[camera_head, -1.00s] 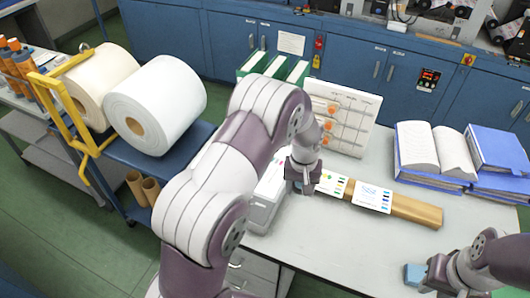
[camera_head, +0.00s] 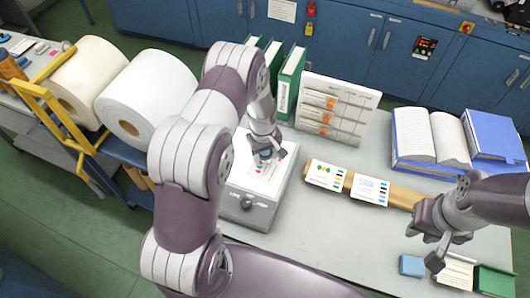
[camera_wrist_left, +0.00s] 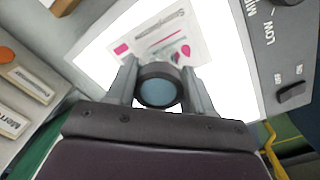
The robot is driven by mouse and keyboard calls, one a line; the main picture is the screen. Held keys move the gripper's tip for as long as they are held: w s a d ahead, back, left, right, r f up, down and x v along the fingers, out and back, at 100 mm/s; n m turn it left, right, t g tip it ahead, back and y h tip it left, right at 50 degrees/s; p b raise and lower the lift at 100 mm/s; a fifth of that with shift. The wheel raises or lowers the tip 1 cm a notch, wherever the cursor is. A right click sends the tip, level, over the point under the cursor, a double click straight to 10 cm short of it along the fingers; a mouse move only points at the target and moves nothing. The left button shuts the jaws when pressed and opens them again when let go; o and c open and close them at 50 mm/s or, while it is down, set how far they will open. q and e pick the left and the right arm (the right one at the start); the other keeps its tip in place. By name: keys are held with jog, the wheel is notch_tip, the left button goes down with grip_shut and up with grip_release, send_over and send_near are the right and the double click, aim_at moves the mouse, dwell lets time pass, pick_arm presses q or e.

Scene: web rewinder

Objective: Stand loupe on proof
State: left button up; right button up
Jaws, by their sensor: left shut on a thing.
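The loupe (camera_wrist_left: 158,88), a dark ring with a bluish lens, is between the fingers of my left gripper (camera_wrist_left: 160,90), which is shut on it. The proof (camera_wrist_left: 165,38), a white printed sheet with pink marks, lies on the bright top of a light box (camera_head: 248,204). In the head view my left gripper (camera_head: 266,152) is over the light box, and the proof (camera_head: 263,169) shows just below it. I cannot tell whether the loupe touches the proof. My right gripper (camera_head: 430,250) is over the table's right front, near a blue block; its fingers appear apart.
Two printed cards (camera_head: 327,174) lie on a brown board (camera_head: 400,196) right of the light box. A rack with orange knobs (camera_head: 338,108) and green binders (camera_head: 290,80) stand behind. A blue block (camera_head: 411,265) and open binder (camera_head: 430,135) are at the right. The middle front table is clear.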

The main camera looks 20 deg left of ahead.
pick_arm(q)
jog(key=shift+s+d+f, duration=0.1)
jog(key=shift+f, duration=0.35)
jog(key=shift+d+f, duration=0.1)
jog(key=shift+f, duration=0.35)
jog(key=o, duration=1)
jog(key=shift+o, duration=0.2)
pick_arm(e)
jog(key=shift+s+d+r, duration=0.2)
jog(key=shift+d+r, duration=0.05)
jog(key=shift+r, duration=0.05)
pick_arm(q)
jog(key=shift+r, duration=0.15)
